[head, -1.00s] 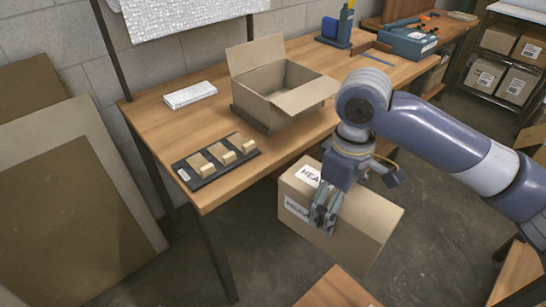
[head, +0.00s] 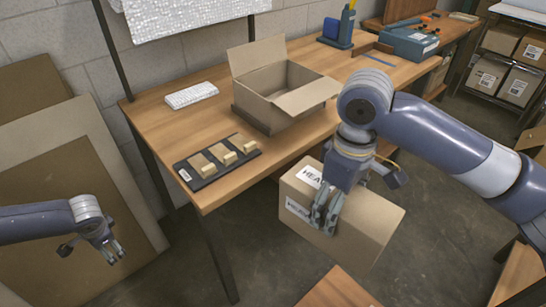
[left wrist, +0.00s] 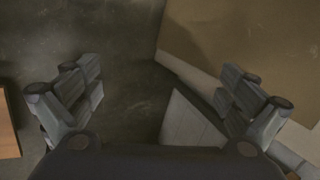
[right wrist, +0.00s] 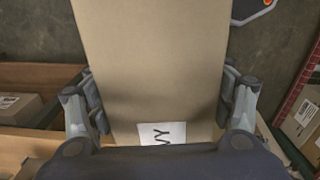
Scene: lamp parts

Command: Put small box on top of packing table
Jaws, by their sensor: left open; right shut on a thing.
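A closed brown cardboard box (head: 352,228) with white "HEAVY" labels hangs in front of the packing table (head: 215,120), below the level of its top. My right gripper (head: 326,212) is shut on this box from above; the right wrist view shows the box (right wrist: 150,70) between both fingers. My left gripper (head: 112,252) is open and empty, left of the table and away from the box.
Large boards (head: 70,180) lean at the left.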

